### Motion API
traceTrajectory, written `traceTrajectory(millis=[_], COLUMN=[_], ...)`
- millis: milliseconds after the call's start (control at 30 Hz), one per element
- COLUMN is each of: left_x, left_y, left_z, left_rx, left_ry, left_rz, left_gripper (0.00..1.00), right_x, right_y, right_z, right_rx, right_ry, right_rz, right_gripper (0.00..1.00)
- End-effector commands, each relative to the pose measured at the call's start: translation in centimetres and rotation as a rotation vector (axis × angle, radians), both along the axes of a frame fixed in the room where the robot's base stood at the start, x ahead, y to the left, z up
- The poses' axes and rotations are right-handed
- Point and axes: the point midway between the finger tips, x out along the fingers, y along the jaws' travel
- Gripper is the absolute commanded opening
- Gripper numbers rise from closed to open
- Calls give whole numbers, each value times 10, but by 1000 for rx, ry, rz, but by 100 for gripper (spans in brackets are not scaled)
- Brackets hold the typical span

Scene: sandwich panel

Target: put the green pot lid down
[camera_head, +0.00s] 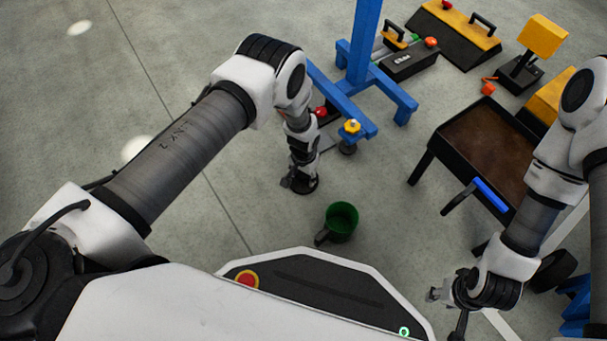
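A green round, hollow-looking thing (342,218) with a dark handle-like part at its lower left is near the picture's middle, just beyond my base. I cannot tell whether it is the pot lid or a pot. My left gripper (299,184) points down, a little above and left of it in the picture, apart from it. Its fingers are small and dark, so its opening is unclear. My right gripper (447,298) is at the lower right, well away from the green thing. Its finger opening is also unclear.
A black-framed table with a brown top (483,140) and a blue-handled bar (490,194) stands at the right. A blue stand (362,60) is at the back, near black and yellow boxes (455,32). Grey floor (75,110) is clear at the left.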

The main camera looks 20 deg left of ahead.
Motion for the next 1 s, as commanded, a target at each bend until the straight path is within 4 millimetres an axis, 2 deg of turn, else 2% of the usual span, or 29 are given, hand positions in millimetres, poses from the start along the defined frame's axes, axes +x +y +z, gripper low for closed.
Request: traceTrajectory(millis=[167,267,500,600,733,900,1000], left_x=[0,1,1,0,0,0,-11], left_y=[0,0,0,0,0,0,8], left_z=[11,32,96,114,124,123,121], left_rx=[0,0,1,1,0,0,4], left_ry=[-1,-2,-1,0,0,0,3], left_rz=[0,0,-1,-1,1,0,13], left_gripper=[54,54,54,54,54,54,54], right_x=[-1,-1,-3,-4,-4,-4,-4], right_y=[0,0,1,1,2,2,2], right_z=[9,22,59,68,72,71,70], right_rx=[0,0,1,2,2,2,2], right_ry=[1,3,8,10,10,11,11], right_rz=[0,2,10,12,13,13,13], right_gripper=[40,40,40,40,40,40,40])
